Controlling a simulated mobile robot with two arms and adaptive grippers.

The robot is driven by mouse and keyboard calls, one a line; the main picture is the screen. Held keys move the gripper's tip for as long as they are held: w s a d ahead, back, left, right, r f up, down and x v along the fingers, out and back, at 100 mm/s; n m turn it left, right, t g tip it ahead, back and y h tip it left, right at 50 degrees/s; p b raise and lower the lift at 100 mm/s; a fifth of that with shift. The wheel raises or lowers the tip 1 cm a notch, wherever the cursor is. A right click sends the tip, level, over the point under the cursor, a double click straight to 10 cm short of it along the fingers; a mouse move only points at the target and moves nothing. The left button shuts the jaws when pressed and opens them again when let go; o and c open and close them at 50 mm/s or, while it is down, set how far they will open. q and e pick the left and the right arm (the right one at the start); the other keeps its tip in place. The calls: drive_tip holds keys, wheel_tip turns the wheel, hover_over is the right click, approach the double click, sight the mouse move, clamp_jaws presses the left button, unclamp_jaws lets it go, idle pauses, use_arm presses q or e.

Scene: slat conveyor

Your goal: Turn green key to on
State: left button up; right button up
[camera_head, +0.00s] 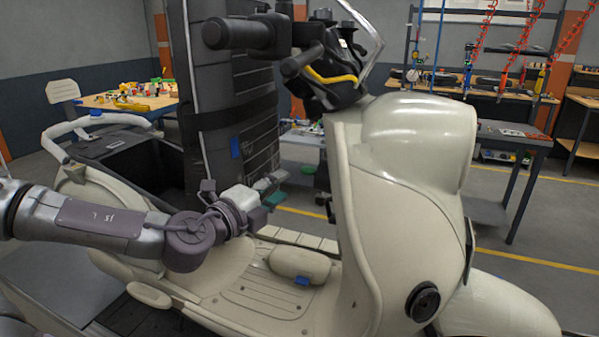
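A cream scooter (400,180) stands across the middle of the view, its front shield to the right. My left gripper (277,187) is above the scooter's floorboard, left of the inner side of the front shield and apart from it. Its fingertips look spread, with nothing seen held between them. A small teal-green patch (275,199) shows at its lower fingertip; I cannot tell whether it is part of the gripper. I cannot make out a green key on the scooter; a small dark part (329,208) sits at the shield's inner edge. My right gripper is not in view.
The handlebar (240,33) and dark dashboard (335,75) are above the gripper. A tall dark column (225,110) stands behind my arm. A table with colourful parts (130,100) is at back left; a grey workbench (500,134) is at back right.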

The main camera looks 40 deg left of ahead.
sight(308, 167)
use_arm(q)
drive_tip(key=w+p, duration=0.1)
drive_tip(key=w, duration=0.1)
drive_tip(key=w+p, duration=0.1)
drive_tip(key=w, duration=0.1)
drive_tip(key=shift+w+a+r+p, duration=0.1)
drive_tip(key=shift+a+r+p, duration=0.1)
drive_tip(key=shift+p, duration=0.1)
drive_tip(key=w+p, duration=0.1)
drive_tip(key=w, duration=0.2)
drive_tip(key=w+p, duration=0.2)
drive_tip(key=w, duration=0.1)
drive_tip(key=shift+w+d+f+p, duration=0.1)
drive_tip(key=shift+f+p, duration=0.1)
drive_tip(key=shift+p, duration=0.1)
drive_tip(key=shift+w+f, duration=0.15)
drive_tip(key=shift+w, duration=0.35)
clamp_jaws()
drive_tip(key=shift+f, duration=0.1)
